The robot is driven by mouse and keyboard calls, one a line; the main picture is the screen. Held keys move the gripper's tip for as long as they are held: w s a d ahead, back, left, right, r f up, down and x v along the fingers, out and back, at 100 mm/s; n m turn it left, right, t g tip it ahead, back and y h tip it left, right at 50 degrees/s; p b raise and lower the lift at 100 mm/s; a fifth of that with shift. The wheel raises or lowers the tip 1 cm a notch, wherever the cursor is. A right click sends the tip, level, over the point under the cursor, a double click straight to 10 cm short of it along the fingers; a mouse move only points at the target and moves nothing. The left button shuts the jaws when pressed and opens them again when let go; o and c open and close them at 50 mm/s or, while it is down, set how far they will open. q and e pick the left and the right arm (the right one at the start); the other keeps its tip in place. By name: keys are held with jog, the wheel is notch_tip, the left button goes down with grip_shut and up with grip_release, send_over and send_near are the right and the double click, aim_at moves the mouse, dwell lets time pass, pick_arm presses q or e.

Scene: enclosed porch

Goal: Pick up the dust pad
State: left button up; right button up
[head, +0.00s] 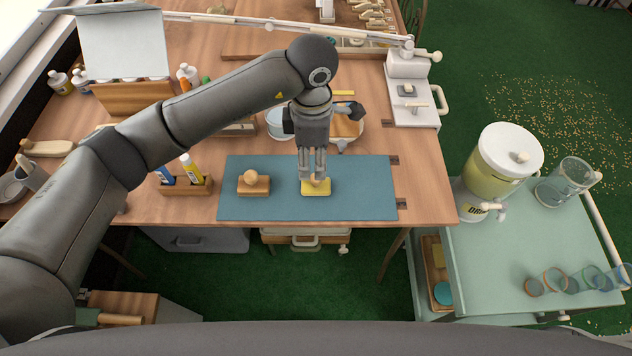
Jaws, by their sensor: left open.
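The dust pad (316,191) appears to be the small yellow pad with a round wooden knob, lying on the blue-grey mat (365,190). My left gripper (314,175) points down right over it, fingers open at either side of the knob. The fingers partly hide the knob, and I cannot tell whether they touch it. A wooden block with a round knob (253,184) lies on the mat to the left. My right gripper is not in view.
A wooden holder with tubes (186,186) stands left of the mat. A bowl (277,124) and a round wooden piece (346,128) sit behind the gripper. A cart (520,250) with a drink dispenser (497,165) and glasses stands right. The mat's right part is clear.

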aim_at(313, 179)
pick_arm(q)
notch_tip(313, 179, down, 3)
jog(key=shift+f, duration=0.1)
jog(key=f, duration=0.1)
jog(key=f+p, duration=0.1)
jog(key=f, duration=0.2)
jog(key=shift+w+d+p, duration=0.2)
jog(key=shift+d+p, duration=0.1)
jog(key=shift+p, duration=0.05)
jog(key=shift+f, duration=0.7)
jog(key=c, duration=1)
